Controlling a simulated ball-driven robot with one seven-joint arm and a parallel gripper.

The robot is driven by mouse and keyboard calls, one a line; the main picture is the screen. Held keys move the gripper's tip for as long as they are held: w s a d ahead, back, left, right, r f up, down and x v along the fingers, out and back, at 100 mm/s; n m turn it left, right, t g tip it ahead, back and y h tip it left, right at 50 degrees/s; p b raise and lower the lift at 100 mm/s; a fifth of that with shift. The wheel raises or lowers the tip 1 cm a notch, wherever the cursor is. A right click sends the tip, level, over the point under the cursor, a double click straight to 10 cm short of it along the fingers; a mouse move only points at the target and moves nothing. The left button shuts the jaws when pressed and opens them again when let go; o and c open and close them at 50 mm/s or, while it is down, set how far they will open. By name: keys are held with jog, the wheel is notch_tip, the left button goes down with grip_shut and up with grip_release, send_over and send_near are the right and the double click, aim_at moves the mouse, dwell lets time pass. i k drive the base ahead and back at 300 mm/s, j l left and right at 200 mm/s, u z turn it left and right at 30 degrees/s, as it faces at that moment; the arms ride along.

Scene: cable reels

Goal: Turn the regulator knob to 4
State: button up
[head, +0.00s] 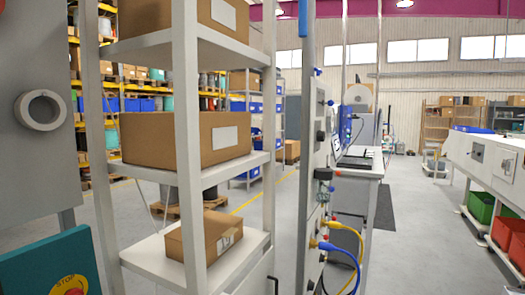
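A narrow grey upright panel (313,150) stands in the middle of the head view, seen almost edge-on. It carries several dark knobs or fittings, including a larger dark one (323,174) at mid height and a smaller one (320,137) above it. Blue and yellow plugs with cables (335,247) sit low on it. I cannot tell which fitting is the regulator knob, and no number scale is readable. My gripper is not in view.
A white shelf rack (189,150) with cardboard boxes (187,138) stands close on the left. A teal box (50,262) with a red stop button (72,289) is at lower left. A white bench (359,165) stands behind the panel. Open grey floor (420,230) lies right of it.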

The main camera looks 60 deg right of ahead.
aim_at(320, 135)
jog(key=z, duration=1.7)
